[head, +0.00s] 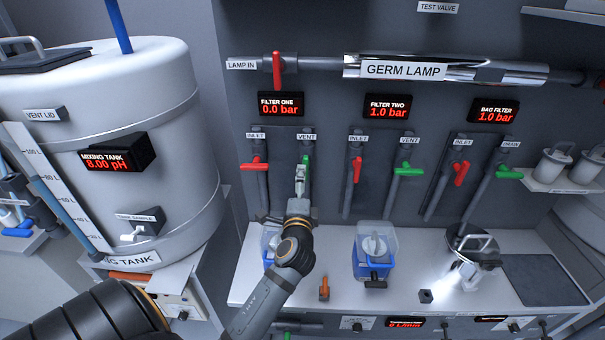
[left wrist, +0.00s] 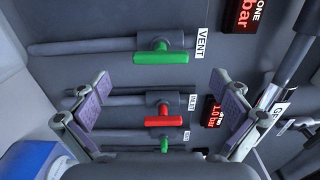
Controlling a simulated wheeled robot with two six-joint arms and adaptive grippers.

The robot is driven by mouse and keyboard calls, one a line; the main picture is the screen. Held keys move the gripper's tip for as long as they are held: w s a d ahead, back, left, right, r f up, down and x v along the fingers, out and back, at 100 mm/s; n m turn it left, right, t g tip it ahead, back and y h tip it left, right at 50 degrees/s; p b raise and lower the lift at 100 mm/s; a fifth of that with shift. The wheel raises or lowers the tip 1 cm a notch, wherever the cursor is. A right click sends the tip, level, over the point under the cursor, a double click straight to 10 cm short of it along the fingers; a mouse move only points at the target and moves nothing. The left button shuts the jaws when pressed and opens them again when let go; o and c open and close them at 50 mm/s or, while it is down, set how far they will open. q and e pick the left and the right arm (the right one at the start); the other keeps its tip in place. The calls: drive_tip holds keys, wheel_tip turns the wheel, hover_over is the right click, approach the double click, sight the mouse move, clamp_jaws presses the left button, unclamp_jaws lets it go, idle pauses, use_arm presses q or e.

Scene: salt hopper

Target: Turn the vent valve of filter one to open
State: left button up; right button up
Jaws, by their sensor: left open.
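The filter one vent valve has a green handle (head: 307,161), partly hidden by my gripper in the head view. In the left wrist view the green handle (left wrist: 160,59) is fully visible under the VENT label and lies in line with its pipe. My left gripper (head: 300,180) is in front of the vent pipe, just below the handle. In the left wrist view its open fingers (left wrist: 162,80) are spread wide with nothing between them. The handle appears ahead of the fingertips, with no contact visible. The filter one display (head: 280,105) reads 0.0 bar. My right gripper is not in view.
The red filter one inlet handle (head: 254,163) sits crosswise close to the left. Filter two's red inlet handle (head: 357,169) and green vent handle (head: 408,171) are to the right. Below is a counter (head: 330,270) with a blue-based container (head: 374,252). The mixing tank (head: 170,85) stands left.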

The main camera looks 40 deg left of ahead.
use_arm(q)
drive_tip(key=v, duration=0.4)
drive_tip(key=shift+d, duration=0.1)
idle(0.3)
